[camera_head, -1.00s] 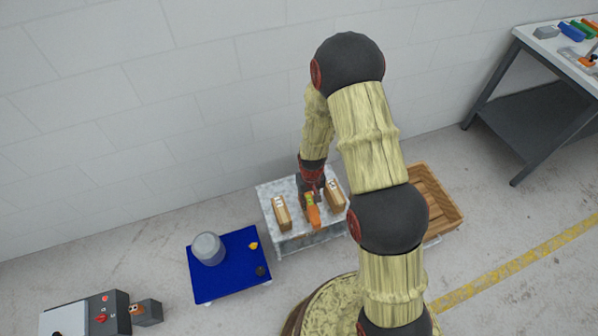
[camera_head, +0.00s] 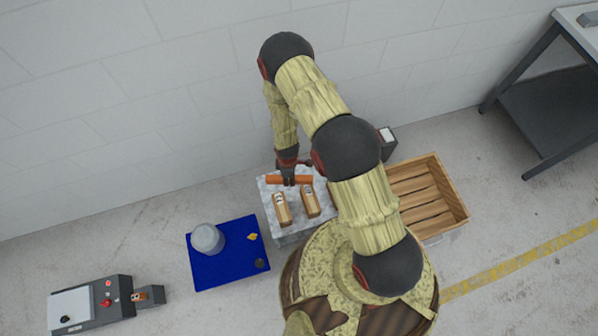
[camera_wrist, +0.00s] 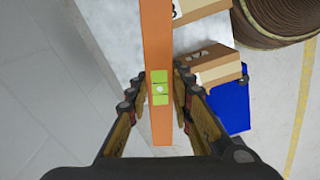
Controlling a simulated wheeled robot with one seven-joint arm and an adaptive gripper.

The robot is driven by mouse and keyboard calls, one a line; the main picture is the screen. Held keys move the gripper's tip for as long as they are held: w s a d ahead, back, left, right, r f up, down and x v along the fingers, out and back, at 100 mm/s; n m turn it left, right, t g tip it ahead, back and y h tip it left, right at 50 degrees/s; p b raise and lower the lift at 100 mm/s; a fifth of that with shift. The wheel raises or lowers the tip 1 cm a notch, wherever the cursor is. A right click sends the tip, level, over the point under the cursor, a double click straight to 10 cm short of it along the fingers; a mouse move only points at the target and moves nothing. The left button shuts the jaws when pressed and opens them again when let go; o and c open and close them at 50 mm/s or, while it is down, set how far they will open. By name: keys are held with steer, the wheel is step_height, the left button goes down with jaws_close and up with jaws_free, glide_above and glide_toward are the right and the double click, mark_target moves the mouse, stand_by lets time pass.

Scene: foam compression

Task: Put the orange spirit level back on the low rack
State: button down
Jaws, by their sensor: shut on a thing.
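The orange spirit level (camera_head: 274,179) with a green vial block shows at the back edge of a low pale grey rack (camera_head: 268,202). My gripper (camera_wrist: 158,103) is shut on it near the green block, one finger on each side. In the wrist view the level (camera_wrist: 157,40) runs nearly straight up the picture, over the rack's edge. In the head view it lies crosswise, behind two brown boxes. I cannot tell whether it touches the rack top.
The left box (camera_head: 283,212) and right box (camera_head: 311,203) stand on the rack. A blue platform (camera_head: 215,272) with a grey cylinder (camera_head: 207,239) is to the left. A slatted wooden crate (camera_head: 440,205) is to the right. A wall is close behind the rack.

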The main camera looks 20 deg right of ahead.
steer(key=w+d+f+n+b, duration=0.1)
steer(key=w+d+f, duration=0.1)
steer(key=f, duration=0.2)
steer(key=w+d+f+n+b, duration=0.1)
steer(key=w+d+f, duration=0.1)
steer(key=w+f, duration=0.1)
steer(key=w+d+f+n+b, duration=0.1)
steer(key=w+d+f+b, duration=0.1)
steer(key=f, duration=0.4)
steer(key=shift+w+d+n, duration=0.4)
steer(key=shift+w+d, duration=0.05)
steer(key=shift+w, duration=0.3)
steer(key=shift+w+d+f+b, duration=0.1)
steer(key=shift+f+b, duration=0.35)
steer(key=shift+f, duration=0.4)
steer(key=shift+w+d+f+b, duration=0.1)
steer(key=shift+f+b, duration=0.35)
steer(key=shift+f, duration=0.4)
steer(key=shift+f, duration=0.2)
steer(key=c, duration=1.6)
jaws_free()
steer(key=shift+r, duration=0.1)
